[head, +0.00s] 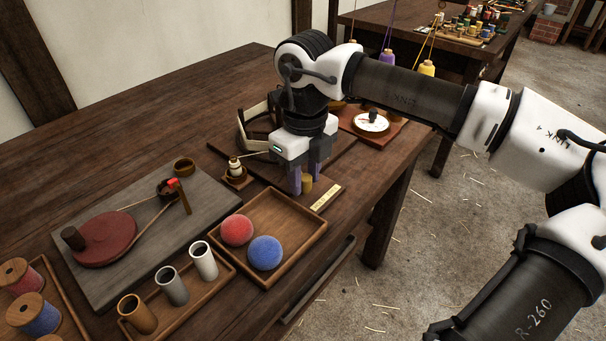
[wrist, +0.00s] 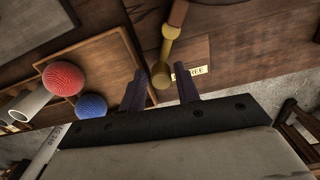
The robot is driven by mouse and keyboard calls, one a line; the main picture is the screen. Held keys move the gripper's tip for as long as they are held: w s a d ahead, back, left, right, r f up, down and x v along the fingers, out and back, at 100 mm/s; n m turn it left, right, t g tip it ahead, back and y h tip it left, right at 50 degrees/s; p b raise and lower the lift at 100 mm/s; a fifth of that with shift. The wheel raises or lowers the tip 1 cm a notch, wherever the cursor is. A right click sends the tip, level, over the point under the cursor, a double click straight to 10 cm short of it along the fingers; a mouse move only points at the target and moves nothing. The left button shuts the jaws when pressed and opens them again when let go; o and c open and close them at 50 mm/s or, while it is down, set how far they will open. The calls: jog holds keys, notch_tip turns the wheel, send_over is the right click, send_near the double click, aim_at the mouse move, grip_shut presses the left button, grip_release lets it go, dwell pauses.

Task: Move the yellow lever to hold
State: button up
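A small plate (wrist: 190,73) beside the knob ends in "REE". The plate (head: 326,198) shows just in front. My gripper and arm hide most of the lever; no hold mark is readable.
A wooden tray (head: 297,251) with a red ball (head: 236,230) and a blue ball (head: 265,252) stands left of my gripper. The table's front edge is close.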

jog(key=shift+r+p, duration=2.05)
jog(key=shift+r, duration=1.35)
jog(key=shift+f, duration=0.1)
